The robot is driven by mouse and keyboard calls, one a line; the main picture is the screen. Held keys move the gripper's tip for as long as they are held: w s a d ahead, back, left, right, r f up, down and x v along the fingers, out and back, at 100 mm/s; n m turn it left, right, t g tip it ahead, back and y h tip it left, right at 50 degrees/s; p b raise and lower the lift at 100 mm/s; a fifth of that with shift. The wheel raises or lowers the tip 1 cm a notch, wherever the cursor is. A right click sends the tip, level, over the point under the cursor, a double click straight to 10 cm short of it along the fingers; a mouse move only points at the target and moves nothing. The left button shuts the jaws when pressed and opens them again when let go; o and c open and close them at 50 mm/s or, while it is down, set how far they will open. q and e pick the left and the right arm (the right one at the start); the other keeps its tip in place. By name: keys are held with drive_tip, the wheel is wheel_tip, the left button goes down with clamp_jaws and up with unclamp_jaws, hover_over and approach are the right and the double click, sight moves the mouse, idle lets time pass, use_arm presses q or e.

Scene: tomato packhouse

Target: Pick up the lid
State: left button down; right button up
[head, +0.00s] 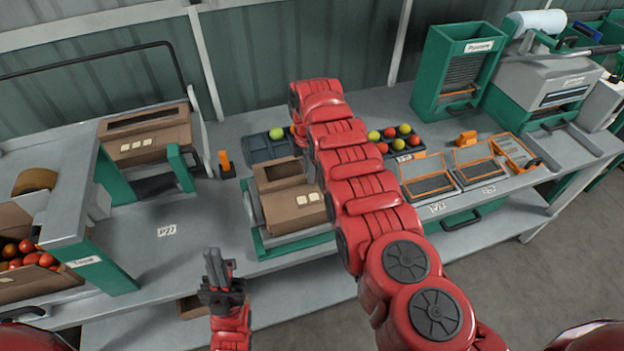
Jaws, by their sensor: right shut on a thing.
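No lid can be told apart with certainty. A brown carton (290,206) sits in a green-edged holder (300,244) at the middle of the bench, with a dark windowed panel at its back. A second brown carton (150,153) with a similar dark window stands at the back left. My right arm reaches from the lower right past the middle carton, covering its right edge. My left gripper (217,264) points up in front of the bench, fingers close together, holding nothing visible.
A dark tray (262,150) and several red and green tomatoes (390,132) lie behind my right arm. Orange-framed screens (476,153) and a green machine (458,70) stand on the right. A tomato carton (40,288) is at the left. Bare bench shows left of the middle carton.

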clamp_jaws()
drive_tip(key=shift+w+r, duration=0.1)
drive_tip(key=shift+r, duration=0.45)
wheel_tip(320, 180, up, 15)
drive_tip(key=p, duration=0.2)
drive_tip(key=shift+r+p, duration=0.2)
drive_tip(key=shift+p, duration=0.1)
idle(0.7)
